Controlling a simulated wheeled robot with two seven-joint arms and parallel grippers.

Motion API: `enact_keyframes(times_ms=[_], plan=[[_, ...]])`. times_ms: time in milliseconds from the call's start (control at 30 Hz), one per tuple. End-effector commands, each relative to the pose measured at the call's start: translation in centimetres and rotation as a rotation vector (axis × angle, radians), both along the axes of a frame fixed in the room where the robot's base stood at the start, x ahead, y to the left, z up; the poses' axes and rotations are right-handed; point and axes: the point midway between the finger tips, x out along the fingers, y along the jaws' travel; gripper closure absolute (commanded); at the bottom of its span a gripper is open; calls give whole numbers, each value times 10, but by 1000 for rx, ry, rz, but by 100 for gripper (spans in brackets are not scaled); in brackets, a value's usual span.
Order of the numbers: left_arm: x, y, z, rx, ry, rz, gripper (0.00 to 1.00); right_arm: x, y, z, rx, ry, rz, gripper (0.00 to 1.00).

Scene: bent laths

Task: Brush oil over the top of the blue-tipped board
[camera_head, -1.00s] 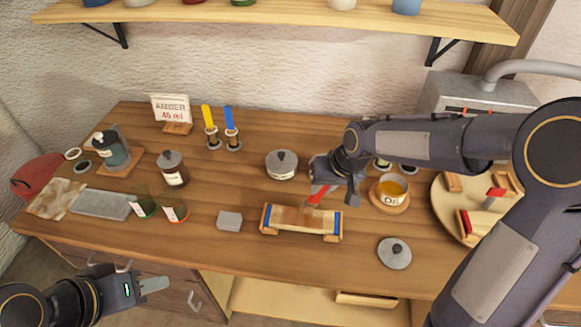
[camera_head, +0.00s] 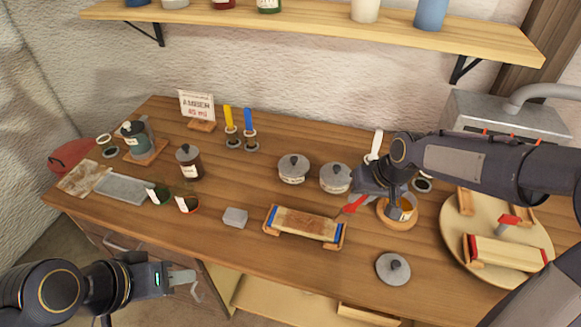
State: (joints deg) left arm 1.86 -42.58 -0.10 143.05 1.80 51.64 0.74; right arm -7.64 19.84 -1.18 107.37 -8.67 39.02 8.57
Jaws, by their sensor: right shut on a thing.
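The blue-tipped board (camera_head: 305,224) lies across two wooden supports at the front middle of the table, with blue bands at both ends. Its top shows uneven brown patches. My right gripper (camera_head: 372,188) is shut on a brush with a red part (camera_head: 356,204), to the right of the board. The brush's low end is just off the board's right end; I cannot tell whether it touches anything. The oil jar (camera_head: 408,211) stands on a round wooden coaster (camera_head: 396,224), partly hidden by my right gripper. My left gripper (camera_head: 182,279) is off the table's front edge, its finger gap unclear.
A grey lid (camera_head: 393,268) lies right of the board and a grey block (camera_head: 235,217) left of it. Two lidded pots (camera_head: 294,168) stand behind. A round tray (camera_head: 455,235) at right carries a red-tipped board (camera_head: 508,252). Brown bottle (camera_head: 189,163) and sign (camera_head: 197,104) are further left.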

Motion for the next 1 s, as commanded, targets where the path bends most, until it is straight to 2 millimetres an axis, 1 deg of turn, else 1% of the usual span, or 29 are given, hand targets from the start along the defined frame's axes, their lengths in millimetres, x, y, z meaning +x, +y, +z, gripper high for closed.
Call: enact_keyframes(times_ms=[33,400,600,733,1000], plan=[[0,0,8,0,0,0,64,1,1,10,2,-3,2,100],[0,0,33,0,0,0,64,4,-1,43,2,-4,1,100],[0,0,38,0,0,0,64,4,-2,59,2,-4,1,100],[0,0,40,0,0,0,64,4,-3,64,2,-4,1,100],[0,0,40,0,0,0,64,4,-3,64,2,-3,2,100]])
